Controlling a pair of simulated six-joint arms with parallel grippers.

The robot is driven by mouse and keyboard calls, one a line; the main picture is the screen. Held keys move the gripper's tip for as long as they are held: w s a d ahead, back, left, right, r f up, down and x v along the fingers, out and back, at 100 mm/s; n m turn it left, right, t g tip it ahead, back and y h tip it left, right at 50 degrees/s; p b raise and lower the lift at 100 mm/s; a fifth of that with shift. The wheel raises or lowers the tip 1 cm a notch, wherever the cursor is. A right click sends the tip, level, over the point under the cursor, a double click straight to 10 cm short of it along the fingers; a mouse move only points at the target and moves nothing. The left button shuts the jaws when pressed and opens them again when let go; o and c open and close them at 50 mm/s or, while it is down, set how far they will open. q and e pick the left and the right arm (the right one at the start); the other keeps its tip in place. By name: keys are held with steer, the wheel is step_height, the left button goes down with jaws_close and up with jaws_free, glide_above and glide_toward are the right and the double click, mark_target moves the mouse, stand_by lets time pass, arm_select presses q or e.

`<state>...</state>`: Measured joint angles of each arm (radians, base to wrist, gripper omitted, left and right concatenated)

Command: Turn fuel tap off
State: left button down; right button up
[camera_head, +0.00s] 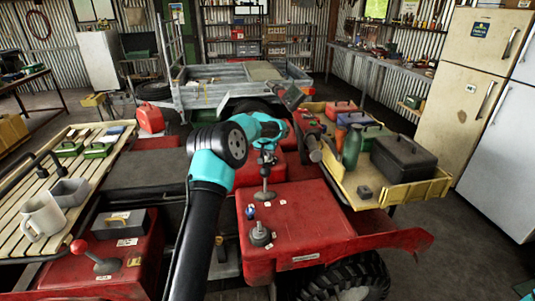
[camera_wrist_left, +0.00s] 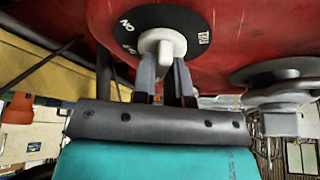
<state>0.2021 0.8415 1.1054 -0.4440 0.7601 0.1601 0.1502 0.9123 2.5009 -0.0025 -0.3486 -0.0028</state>
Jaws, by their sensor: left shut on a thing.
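The fuel tap is a pale knob (camera_wrist_left: 163,45) on a round black dial (camera_wrist_left: 185,17), fixed to a red panel, in the left wrist view. White lettering shows on the dial; "ON" reads at its left, and the marking at its right is hard to read. My left gripper (camera_wrist_left: 164,82) has its two grey fingers closed on either side of the knob and holds it. In the head view my left gripper (camera_head: 267,158) is small, above the red bodywork of the quad (camera_head: 300,215); I cannot make out the tap there. My right gripper is not in view.
Right of the knob in the wrist view is a grey round fitting (camera_wrist_left: 275,80). In the head view a yellow tray (camera_head: 410,192) holds a black box (camera_head: 400,160) and a green bottle (camera_head: 352,148). A slatted rack (camera_head: 30,195) carries a mug (camera_head: 42,215).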

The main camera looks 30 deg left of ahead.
arm_select(q)
steer(key=m+h, duration=0.2)
steer(key=m, duration=0.4)
steer(key=shift+a, duration=0.1)
steer(key=m+h, duration=0.1)
steer(key=m, duration=0.1)
steer(key=m+g+h, duration=0.1)
steer(key=m, duration=0.2)
steer(key=shift+w+a+m+g, duration=0.1)
steer(key=shift+m+g, duration=0.2)
stand_by(0.3)
steer(key=c, duration=1.1)
jaws_free()
steer(key=shift+c, duration=0.2)
